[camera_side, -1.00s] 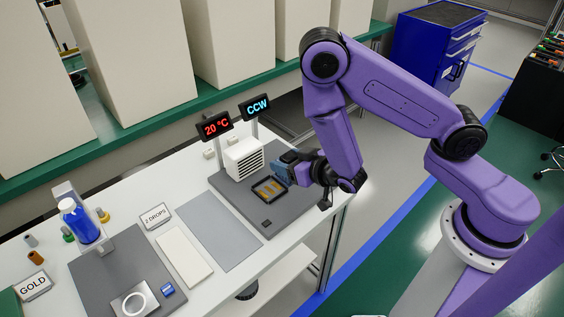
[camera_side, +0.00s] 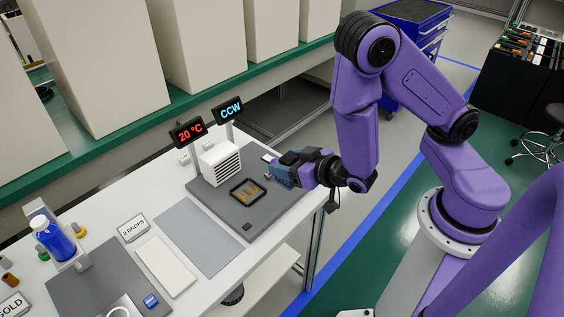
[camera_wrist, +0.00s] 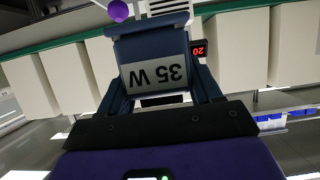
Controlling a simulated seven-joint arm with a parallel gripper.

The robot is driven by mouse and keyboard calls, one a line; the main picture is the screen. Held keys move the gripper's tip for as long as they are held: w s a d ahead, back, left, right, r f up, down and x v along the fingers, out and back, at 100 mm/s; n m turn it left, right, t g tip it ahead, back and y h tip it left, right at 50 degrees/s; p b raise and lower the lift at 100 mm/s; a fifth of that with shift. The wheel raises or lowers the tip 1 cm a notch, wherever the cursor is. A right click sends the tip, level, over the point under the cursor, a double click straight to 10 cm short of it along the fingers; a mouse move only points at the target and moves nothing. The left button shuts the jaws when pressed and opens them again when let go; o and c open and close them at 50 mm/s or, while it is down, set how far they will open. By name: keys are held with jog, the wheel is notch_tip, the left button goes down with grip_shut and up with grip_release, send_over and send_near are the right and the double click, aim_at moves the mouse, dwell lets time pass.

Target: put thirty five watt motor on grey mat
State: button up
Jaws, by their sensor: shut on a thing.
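The thirty five watt motor (camera_wrist: 150,46) is a blue block with a grey "35 W" label, upside down in the wrist view. My gripper (camera_wrist: 160,88) is shut on it, with a finger on each side. In the side view my gripper (camera_side: 278,171) is near the far right end of the bench, right of the black-framed tray; the motor there is hard to tell from the blue fingers. The grey mat (camera_side: 198,236) lies flat and bare mid-bench, left of and nearer than my gripper.
A dark plate (camera_side: 266,212) carries a white vented box (camera_side: 220,161) and a black-framed tray (camera_side: 246,192) with gold strips. A white strip (camera_side: 165,266) and a "2 DROPS" sign (camera_side: 134,228) lie left of the mat. Display signs (camera_side: 188,132) stand behind.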

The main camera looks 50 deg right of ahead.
jog(key=shift+s+r, duration=0.2)
jog(key=shift+s, duration=0.15)
